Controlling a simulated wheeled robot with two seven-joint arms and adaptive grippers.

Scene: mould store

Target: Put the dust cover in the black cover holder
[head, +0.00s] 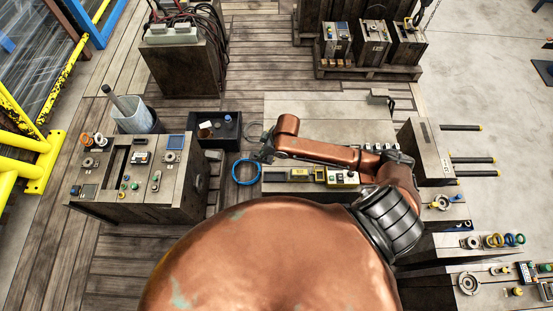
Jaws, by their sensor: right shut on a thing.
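My right arm comes in from the right, and its gripper (266,153) is small and partly hidden by its own wrist. It is shut at the edge of a blue ring-shaped thing (235,173), which looks like the dust cover. The blue ring hangs to the left of the pale table, above the plank floor. A black open box (239,142) stands behind and to the left of the ring, with a few small things in it. A thin dark ring (253,131) shows just right of the box. I cannot tell which of these is the black cover holder. My left gripper is not in view.
A control cabinet (172,190) with buttons stands at left, a grey bin (138,118) behind it. The pale table (310,106) bears a yellow-marked control box (343,178) near my forearm. A block with rods (425,150) stands right. Yellow rails (45,150) edge the far left.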

